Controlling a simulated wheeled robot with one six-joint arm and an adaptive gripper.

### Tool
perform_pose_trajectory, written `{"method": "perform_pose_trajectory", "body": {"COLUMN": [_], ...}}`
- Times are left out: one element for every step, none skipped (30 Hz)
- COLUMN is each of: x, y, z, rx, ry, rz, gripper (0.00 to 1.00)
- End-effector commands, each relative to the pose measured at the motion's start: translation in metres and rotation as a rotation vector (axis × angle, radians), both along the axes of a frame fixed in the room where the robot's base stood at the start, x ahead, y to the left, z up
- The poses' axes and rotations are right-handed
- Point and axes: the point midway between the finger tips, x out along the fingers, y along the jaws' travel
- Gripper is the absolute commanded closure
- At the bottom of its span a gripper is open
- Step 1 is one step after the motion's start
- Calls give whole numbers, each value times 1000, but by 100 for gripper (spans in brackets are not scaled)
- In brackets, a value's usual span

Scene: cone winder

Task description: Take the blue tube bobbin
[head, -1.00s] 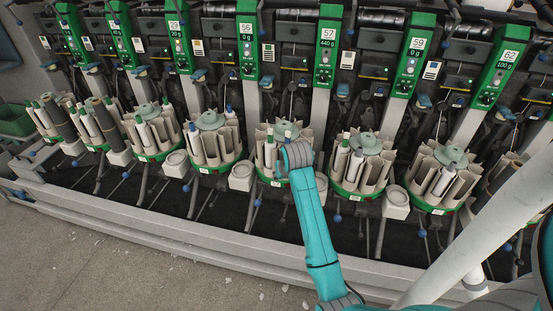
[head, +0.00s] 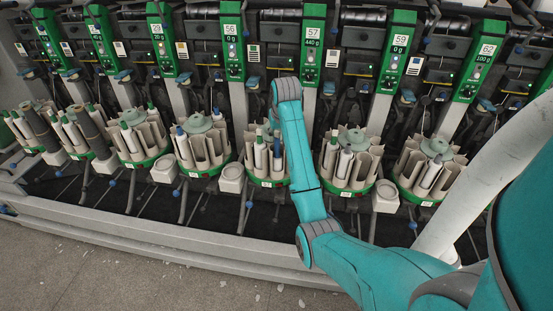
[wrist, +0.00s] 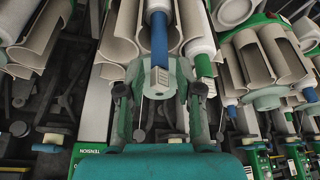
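A blue tube bobbin (head: 277,148), wound with white yarn, stands in the round magazine (head: 268,183) under the panel marked 57. A green-tipped bobbin (head: 260,137) stands to its left. In the wrist view the blue tube (wrist: 160,38) points down the picture, and its bare blue end lies between the lines of my fingers. My gripper (wrist: 161,90) is open, its fingers wide apart with nothing held. I cannot tell how far the tube end is from the fingertips. A green-tipped tube (wrist: 203,65) is close on the right. In the head view my arm hides the gripper.
Similar magazines stand on both sides, such as the one under panel 56 (head: 203,150) with a blue-tipped bobbin (head: 180,131) and the one under panel 59 (head: 347,172). White cups (head: 232,178) stand between them.

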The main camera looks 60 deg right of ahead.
Motion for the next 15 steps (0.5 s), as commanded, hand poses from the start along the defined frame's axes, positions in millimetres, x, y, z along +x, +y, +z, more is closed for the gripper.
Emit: {"method": "perform_pose_trajectory", "body": {"x": [1, 1, 2, 2, 3, 4, 5, 6, 8, 9, 10, 12, 13, 14, 15], "y": [-1, -1, -2, -2, -3, -4, -5, -6, -8, -10, -11, -12, -13, -14, -15], "z": [-3, -5, -6, -8, -10, -15, -18, -22, -28, -32, -36, -40, -43, -46, -49], "rx": [1, 0, 0, -1, 0, 1, 1, 1, 1, 1, 1, 1, 1, 0, 0], "ry": [1, 0, 0, -1, 0, 1, 1, 1, 1, 1, 1, 1, 1, 0, 0], "rz": [0, 0, 0, 0, 0, 0, 0, 0, 0, 0, 0, 0, 0, 0, 0], "gripper": [65, 65, 65, 65, 65, 65, 65, 65, 65, 65, 65, 65, 65, 65, 65]}}
